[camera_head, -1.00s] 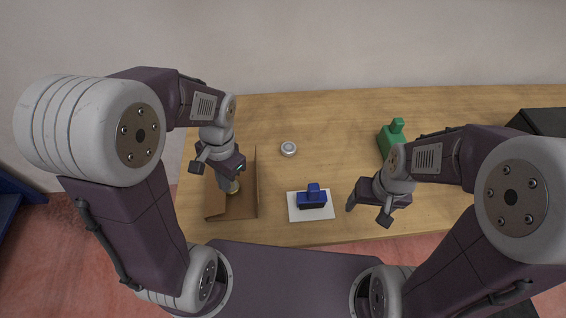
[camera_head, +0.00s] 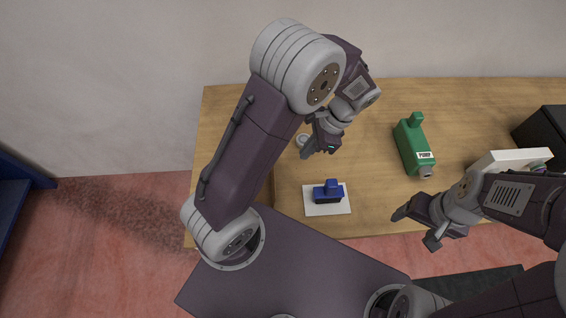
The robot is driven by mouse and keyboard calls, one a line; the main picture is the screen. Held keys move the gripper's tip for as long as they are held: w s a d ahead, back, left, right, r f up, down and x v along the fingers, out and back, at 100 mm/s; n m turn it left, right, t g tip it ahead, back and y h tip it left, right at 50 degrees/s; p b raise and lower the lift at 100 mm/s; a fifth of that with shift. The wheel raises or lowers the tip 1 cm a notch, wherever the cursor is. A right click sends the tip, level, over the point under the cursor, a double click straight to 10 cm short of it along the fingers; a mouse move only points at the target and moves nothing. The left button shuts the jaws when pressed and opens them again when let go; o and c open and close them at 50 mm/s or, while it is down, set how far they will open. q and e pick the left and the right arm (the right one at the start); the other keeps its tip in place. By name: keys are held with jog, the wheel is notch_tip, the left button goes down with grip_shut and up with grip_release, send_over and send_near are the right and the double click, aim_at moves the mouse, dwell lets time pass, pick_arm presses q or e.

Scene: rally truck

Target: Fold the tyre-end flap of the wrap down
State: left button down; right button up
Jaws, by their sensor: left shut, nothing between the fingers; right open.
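The wrap is a brown folded sheet (camera_head: 268,190) at the left of the table. My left arm covers most of it, and only a strip of its right side shows for certain. I cannot tell how its flaps lie, and no tyre can be made out there. My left gripper (camera_head: 311,152) is shut and empty beyond and to the right of the wrap, beside a small grey disc (camera_head: 301,140). My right gripper (camera_head: 415,229) is open and empty near the table's front edge, far right of the wrap.
A blue block-like item (camera_head: 328,192) sits on a white card (camera_head: 328,208). A white box (camera_head: 508,158) and a black box (camera_head: 546,130) are at the right. The table's back middle is clear.

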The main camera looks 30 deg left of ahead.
pick_arm(q)
jog(key=s+a+f+p, duration=0.1)
jog(key=s+a+f, duration=0.2)
jog(key=a+f, duration=0.3)
jog(key=shift+s+f, duration=0.3)
jog(key=shift+f, duration=0.2)
jog(key=shift+p, duration=0.3)
